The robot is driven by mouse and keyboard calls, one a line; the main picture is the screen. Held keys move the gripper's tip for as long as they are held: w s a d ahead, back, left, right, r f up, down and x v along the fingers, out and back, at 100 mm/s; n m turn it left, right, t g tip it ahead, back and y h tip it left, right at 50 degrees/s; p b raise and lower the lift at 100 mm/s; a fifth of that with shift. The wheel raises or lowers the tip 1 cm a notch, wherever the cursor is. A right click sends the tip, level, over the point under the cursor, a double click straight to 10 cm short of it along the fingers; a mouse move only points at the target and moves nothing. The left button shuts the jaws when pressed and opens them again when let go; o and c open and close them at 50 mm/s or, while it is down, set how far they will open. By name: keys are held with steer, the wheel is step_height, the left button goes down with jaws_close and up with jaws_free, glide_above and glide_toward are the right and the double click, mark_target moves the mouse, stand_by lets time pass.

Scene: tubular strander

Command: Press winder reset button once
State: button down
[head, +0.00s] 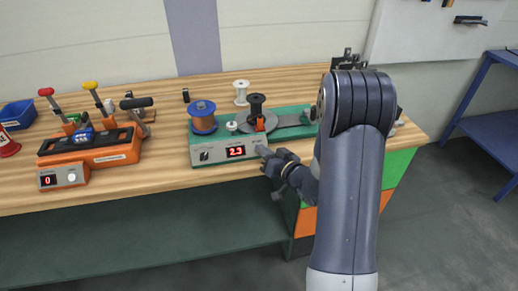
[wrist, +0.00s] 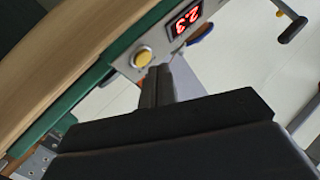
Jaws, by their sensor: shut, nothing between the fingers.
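The winder (head: 212,154) stands on the bench, with a grey front panel, a green top and a red display (head: 236,151) reading 2.3. In the wrist view the display (wrist: 185,19) shows on the panel, and the round yellow button (wrist: 143,58) sits beside it. My gripper (head: 263,151) is shut and empty in front of the panel's right end. In the wrist view its fingertips (wrist: 158,72) are close beside the button; I cannot tell whether they touch the panel. The button is not clearly visible in the head view, behind my gripper.
An orange device (head: 92,153) with levers and its own box (head: 62,178) with a display stand on the bench to the left. The bench front edge runs below my gripper.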

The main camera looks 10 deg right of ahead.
steer(key=shift+w+f, duration=0.25)
steer(key=shift+w+f+b, duration=0.3)
steer(key=shift+f+b, duration=0.05)
steer(key=shift+b, duration=0.3)
stand_by(0.3)
steer(key=shift+r, duration=0.1)
steer(key=shift+s+r, duration=0.5)
steer(key=shift+s, duration=0.1)
steer(key=shift+r+p, duration=0.1)
steer(key=shift+p, duration=0.2)
steer(key=shift+s+r+p, duration=0.9)
steer(key=shift+s+r, duration=0.8)
steer(key=shift+s, duration=0.05)
